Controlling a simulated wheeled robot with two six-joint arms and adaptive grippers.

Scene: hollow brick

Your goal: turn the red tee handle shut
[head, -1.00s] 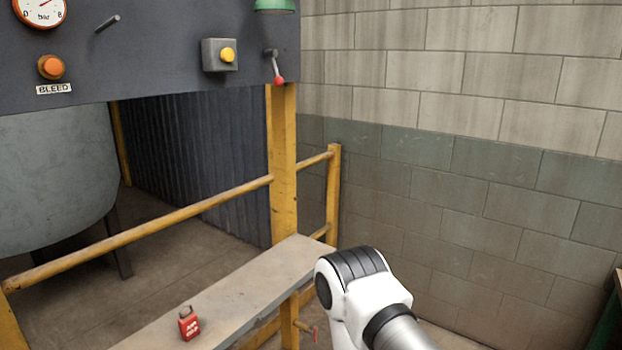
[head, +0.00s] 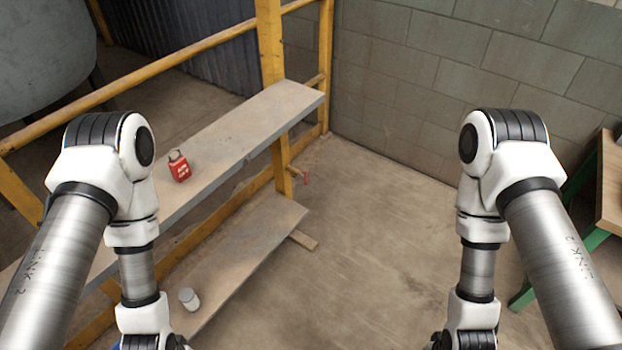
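A small red handle (head: 306,178), which looks like the tee handle, sticks out on a short stem from the yellow post below the upper shelf in the head view. Its red bar looks roughly upright, but it is too small to tell its exact setting. Both my arms reach down at the left and right sides of the view, well apart from the handle. My left and right grippers lie below the bottom edge, out of view. Nothing visible touches the handle.
The upper grey shelf (head: 232,135) carries a red padlock (head: 179,167). A lower shelf (head: 245,250) holds a white jar (head: 189,299). Yellow rails (head: 150,80) run behind. A wooden-topped green table (head: 610,185) stands at right. The floor between is clear.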

